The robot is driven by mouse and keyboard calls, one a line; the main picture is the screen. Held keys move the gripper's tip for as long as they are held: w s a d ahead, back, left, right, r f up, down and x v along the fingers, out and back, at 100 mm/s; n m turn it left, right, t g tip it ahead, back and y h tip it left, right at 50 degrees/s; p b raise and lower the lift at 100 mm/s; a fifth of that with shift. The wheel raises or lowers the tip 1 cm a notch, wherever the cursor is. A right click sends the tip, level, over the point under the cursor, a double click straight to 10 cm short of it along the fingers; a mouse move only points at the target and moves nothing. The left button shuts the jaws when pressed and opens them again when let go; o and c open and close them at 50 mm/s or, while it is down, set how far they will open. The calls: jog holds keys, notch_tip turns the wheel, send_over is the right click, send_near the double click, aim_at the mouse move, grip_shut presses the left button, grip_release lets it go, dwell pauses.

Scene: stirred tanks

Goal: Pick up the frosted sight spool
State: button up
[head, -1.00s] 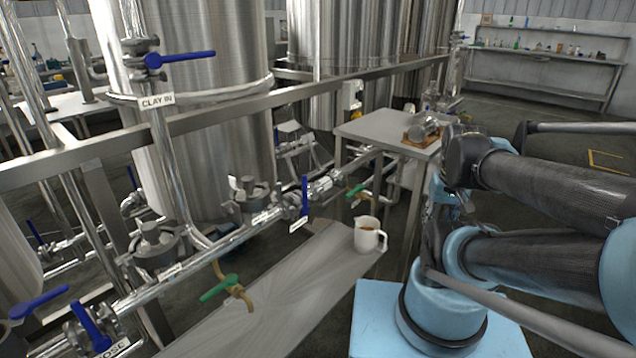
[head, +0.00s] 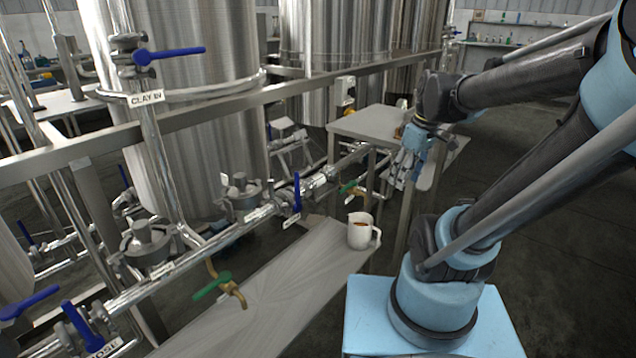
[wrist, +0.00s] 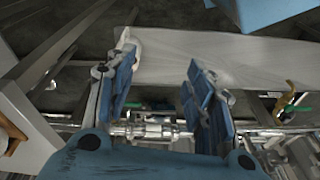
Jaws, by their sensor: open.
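My gripper (head: 404,172) hangs beside the small table, right of the jug, fingers pointing down. In the wrist view its two blue-padded fingers (wrist: 160,75) are apart with nothing between them. I cannot identify the frosted sight spool for sure. A shiny cylindrical section (head: 320,182) sits in the pipe line left of my gripper; a pale section of pipe (wrist: 150,130) also shows between the fingers, farther off. On the small table, my arm hides most of a wooden cradle (head: 399,131) and whatever lies in it.
The small table (head: 362,122) stands close behind my gripper. A blue-handled valve (head: 297,193) and green-handled taps (head: 212,287) stick out from the pipes. Dark floor lies open at right.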

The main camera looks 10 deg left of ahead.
jog(key=w+a+r+n+g+y, duration=0.2)
jog(key=w+a+r+n, duration=0.1)
jog(key=w+a+n, duration=0.7)
jog(key=n+g+y, duration=0.1)
jog(key=n+g, duration=0.1)
jog(key=n, duration=0.9)
send_near(321, 174)
jog(key=shift+t, duration=0.3)
jog(key=x, duration=0.7)
jog(key=shift+s+d+f, duration=0.1)
jog(key=shift+d+f, duration=0.05)
jog(key=shift+f, duration=0.05)
jog(key=shift+x, duration=2.5)
jog(key=shift+r, duration=0.1)
jog(key=shift+c, duration=0.4)
grip_shut()
jog(key=shift+r, duration=0.1)
